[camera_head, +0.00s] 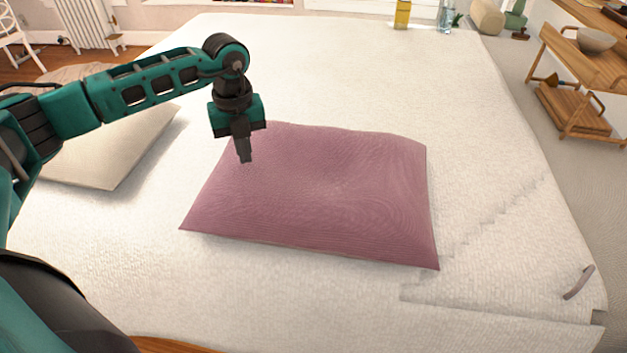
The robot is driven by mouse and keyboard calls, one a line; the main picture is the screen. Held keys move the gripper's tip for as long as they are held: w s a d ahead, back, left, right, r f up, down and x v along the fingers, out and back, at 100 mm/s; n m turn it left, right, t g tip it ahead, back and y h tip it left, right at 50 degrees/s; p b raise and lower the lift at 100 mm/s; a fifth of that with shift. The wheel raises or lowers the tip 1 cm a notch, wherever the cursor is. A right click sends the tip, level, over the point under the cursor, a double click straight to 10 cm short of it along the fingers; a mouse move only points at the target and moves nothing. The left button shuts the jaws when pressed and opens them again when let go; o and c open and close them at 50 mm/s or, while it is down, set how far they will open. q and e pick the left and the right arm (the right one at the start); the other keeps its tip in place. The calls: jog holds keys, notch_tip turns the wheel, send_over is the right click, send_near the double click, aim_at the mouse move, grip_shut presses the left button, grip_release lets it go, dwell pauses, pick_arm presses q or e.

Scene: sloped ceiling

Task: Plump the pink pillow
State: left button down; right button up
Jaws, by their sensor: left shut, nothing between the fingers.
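The pink pillow (330,195) lies flat on the white bed-like surface (330,60) in the middle of the head view. Its top looks full, with faint wrinkles near the middle. My left gripper (245,158) points down over the pillow's upper left part, with its fingers shut and nothing between them. I cannot tell whether the fingertips touch the fabric or hover just above it. My right gripper is not in view.
A cream pillow (110,150) lies at the left, partly behind my left arm. A yellow bottle (402,14) and a glass (446,16) stand at the far edge. A wooden shelf (585,70) with a bowl (596,40) stands at the right. The white surface right of the pink pillow is mostly clear.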

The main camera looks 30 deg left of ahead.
pick_arm(q)
jog(key=shift+f, duration=0.2)
jog(key=shift+f+b, duration=0.8)
jog(key=shift+f, duration=0.35)
jog(key=shift+r+p, duration=1.1)
jog(key=shift+r, duration=0.2)
jog(key=shift+f, duration=0.15)
jog(key=shift+f+b, duration=0.9)
jog(key=shift+f, duration=0.25)
jog(key=shift+r, duration=0.1)
